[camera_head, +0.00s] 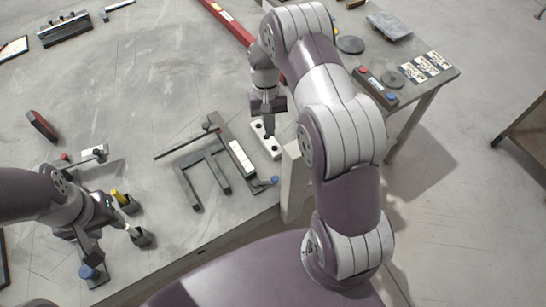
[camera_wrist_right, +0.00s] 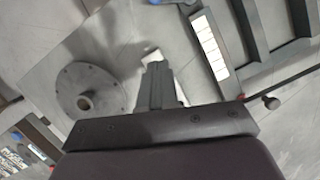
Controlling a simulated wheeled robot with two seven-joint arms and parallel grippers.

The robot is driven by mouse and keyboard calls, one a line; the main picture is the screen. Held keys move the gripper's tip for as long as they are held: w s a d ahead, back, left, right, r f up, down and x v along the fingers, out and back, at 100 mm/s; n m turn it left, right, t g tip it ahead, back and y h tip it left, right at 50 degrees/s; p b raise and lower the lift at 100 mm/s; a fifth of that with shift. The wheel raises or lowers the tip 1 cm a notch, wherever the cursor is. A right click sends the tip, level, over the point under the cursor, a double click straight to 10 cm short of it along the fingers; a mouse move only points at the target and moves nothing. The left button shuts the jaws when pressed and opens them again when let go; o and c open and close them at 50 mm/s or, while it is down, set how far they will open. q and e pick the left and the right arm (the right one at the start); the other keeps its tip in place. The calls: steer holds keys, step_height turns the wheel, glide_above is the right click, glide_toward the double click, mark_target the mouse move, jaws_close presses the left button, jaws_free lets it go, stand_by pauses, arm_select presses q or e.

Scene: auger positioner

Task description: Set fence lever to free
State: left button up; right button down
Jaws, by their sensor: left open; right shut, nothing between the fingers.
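A dark metal fixture (camera_head: 205,165) with a pronged frame stands on the grey table, left of my right gripper. A thin rod with a black knob (camera_head: 207,125) is at its top, and a blue knob (camera_head: 274,180) is at its lower right end. I cannot tell which is the fence lever. In the right wrist view, the frame (camera_wrist_right: 246,30) and a black-knobbed lever (camera_wrist_right: 270,102) show. My right gripper (camera_head: 269,132) is shut and empty over a white holed plate (camera_head: 258,135); its fingers show in the wrist view (camera_wrist_right: 156,85). My left gripper (camera_head: 137,222) is open at the lower left.
A red bar (camera_head: 225,20) lies behind my right arm. A box with red and blue buttons (camera_head: 376,87) sits at the right. A red block (camera_head: 41,125) is at the left. The table's middle back (camera_head: 150,75) is clear. A round flange (camera_wrist_right: 75,85) shows in the wrist view.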

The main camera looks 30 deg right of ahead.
mark_target(265, 182)
steer(key=p+x, duration=0.1)
steer(key=x, duration=0.1)
steer(key=s+p+x, duration=0.1)
steer(key=x, duration=0.2)
steer(key=p+x, duration=0.1)
steer(key=x, duration=0.2)
steer(key=shift+s+a+r, duration=0.2)
steer(key=shift+s+a, duration=0.05)
steer(key=shift+a, duration=0.1)
steer(key=s, duration=0.1)
steer(key=s+a, duration=0.1)
steer(key=s+p, duration=0.1)
steer(key=shift+s+a+f, duration=0.15)
steer(key=shift+s+f, duration=0.1)
steer(key=shift+f, duration=0.05)
steer(key=shift+w+f, duration=0.2)
arm_select(q)
steer(key=r, duration=0.3)
steer(key=shift+s+a+r, duration=0.1)
steer(key=shift+s+a, duration=0.3)
steer(key=shift+s, duration=0.1)
arm_select(e)
steer(key=shift+s, duration=0.1)
steer(key=shift+s+r, duration=0.1)
steer(key=shift+s+m, duration=0.1)
steer(key=shift+m, duration=0.2)
